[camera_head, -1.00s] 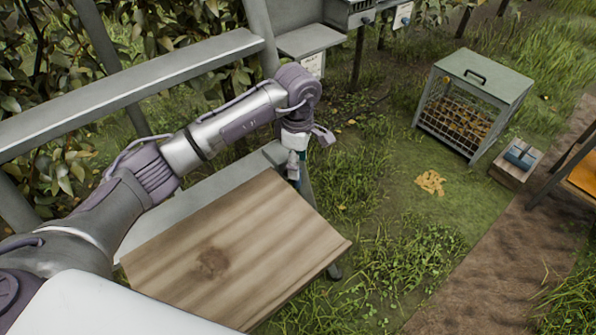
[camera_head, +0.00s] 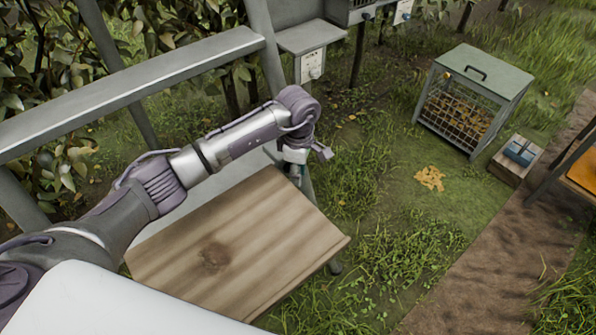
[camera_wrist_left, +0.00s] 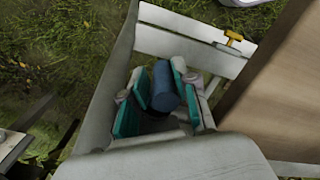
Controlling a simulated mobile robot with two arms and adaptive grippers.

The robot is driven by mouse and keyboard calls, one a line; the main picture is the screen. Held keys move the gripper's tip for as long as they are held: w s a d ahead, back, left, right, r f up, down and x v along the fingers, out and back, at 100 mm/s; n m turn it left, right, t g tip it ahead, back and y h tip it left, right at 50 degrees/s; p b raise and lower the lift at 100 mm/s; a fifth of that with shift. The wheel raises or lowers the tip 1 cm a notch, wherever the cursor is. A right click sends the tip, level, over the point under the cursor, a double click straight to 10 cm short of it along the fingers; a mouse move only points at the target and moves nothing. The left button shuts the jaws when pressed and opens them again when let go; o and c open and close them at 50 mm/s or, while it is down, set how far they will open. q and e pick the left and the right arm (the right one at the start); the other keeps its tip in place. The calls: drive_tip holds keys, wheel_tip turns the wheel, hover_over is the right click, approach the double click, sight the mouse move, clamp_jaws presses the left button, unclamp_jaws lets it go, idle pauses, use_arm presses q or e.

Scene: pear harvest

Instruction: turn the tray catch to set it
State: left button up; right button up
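My left gripper (camera_head: 296,168) is low beside the far right edge of a wooden board (camera_head: 250,245) in the head view, where its fingertips are mostly hidden. In the left wrist view its teal pads (camera_wrist_left: 160,90) stand on both sides of a blue cylinder (camera_wrist_left: 164,85). The pads look very close to the cylinder, but I cannot tell whether they grip it. A small yellow T-shaped piece (camera_wrist_left: 232,37) sits on a pale panel up and right of the gripper. I cannot tell which of these is the tray catch. My right gripper is out of view.
A grey metal rail (camera_head: 130,90) and a small shelf with a labelled box (camera_head: 311,65) stand beyond the arm. A mesh-sided cabinet (camera_head: 465,100) and a wooden block with a blue top (camera_head: 518,158) stand on the right.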

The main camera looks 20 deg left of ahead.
use_arm(q)
drive_tip(key=shift+a+f, duration=0.1)
drive_tip(key=shift+f, duration=0.05)
clamp_jaws()
drive_tip(key=t+h+b, duration=0.1)
drive_tip(key=b, duration=0.1)
drive_tip(key=t+b, duration=0.1)
drive_tip(key=b, duration=0.2)
drive_tip(key=shift+a+f+t+h+b, duration=0.1)
drive_tip(key=shift+f+t+h+b, duration=0.15)
drive_tip(key=shift+t+h+b, duration=0.15)
drive_tip(key=shift+s+r+t+b, duration=0.1)
drive_tip(key=shift+r+t+b, duration=0.15)
drive_tip(key=shift+t+b, duration=0.2)
drive_tip(key=shift+r, duration=0.15)
drive_tip(key=o, duration=1)
unclamp_jaws()
drive_tip(key=shift+h, duration=0.3)
drive_tip(key=shift+c, duration=0.2)
